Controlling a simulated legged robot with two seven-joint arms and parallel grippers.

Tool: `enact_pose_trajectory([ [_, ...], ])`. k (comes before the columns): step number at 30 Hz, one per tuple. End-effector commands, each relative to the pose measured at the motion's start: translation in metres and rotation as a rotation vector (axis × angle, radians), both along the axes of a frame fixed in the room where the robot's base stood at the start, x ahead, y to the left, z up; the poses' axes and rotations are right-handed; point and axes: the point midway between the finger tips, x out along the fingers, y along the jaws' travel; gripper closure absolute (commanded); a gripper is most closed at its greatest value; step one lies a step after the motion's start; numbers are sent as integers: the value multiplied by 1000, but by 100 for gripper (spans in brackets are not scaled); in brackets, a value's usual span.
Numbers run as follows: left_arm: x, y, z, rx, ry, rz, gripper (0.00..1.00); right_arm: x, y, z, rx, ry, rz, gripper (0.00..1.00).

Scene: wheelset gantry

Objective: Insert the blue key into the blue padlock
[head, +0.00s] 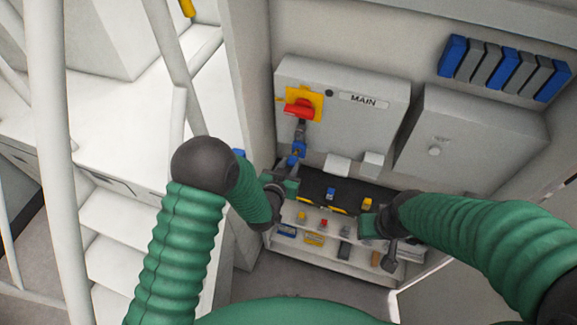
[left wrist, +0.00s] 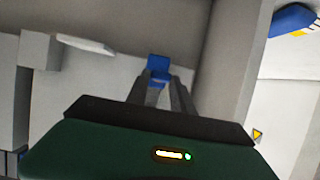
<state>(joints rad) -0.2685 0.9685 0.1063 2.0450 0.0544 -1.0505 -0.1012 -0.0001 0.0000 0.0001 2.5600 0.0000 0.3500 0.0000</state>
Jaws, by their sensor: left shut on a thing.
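The blue padlock (head: 299,149) hangs below the red switch handle (head: 299,108) on the grey MAIN box. My left gripper (head: 289,172) is just below it and shut on a small blue piece, which I take for the blue key (head: 292,160). Blue also shows at the fingertips in the left wrist view (left wrist: 158,66); the fingers hide part of it. Key and padlock look very close, but I cannot tell whether they touch. My right gripper (head: 372,226) is over the right side of the shelf, its fingers too small to read.
A black-topped shelf (head: 313,187) below the box carries a blue piece (head: 331,193) and a yellow piece (head: 367,204). Several small coloured items stand on the ledge below. A second grey box (head: 470,135) is at right. White stairs and rails (head: 120,215) are at left.

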Motion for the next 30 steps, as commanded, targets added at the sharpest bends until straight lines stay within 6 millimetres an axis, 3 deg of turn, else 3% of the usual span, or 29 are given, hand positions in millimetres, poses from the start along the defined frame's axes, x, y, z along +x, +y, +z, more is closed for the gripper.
enact_pose_trajectory([
  [26,22,-6,0,0,-2,2,100,0,0,-9,0,0,0,64],
  [27,21,-6,0,0,-1,2,66,0,0,-8,0,0,0,64],
  [30,21,-6,0,0,-1,1,53,0,0,-8,0,0,0,64],
])
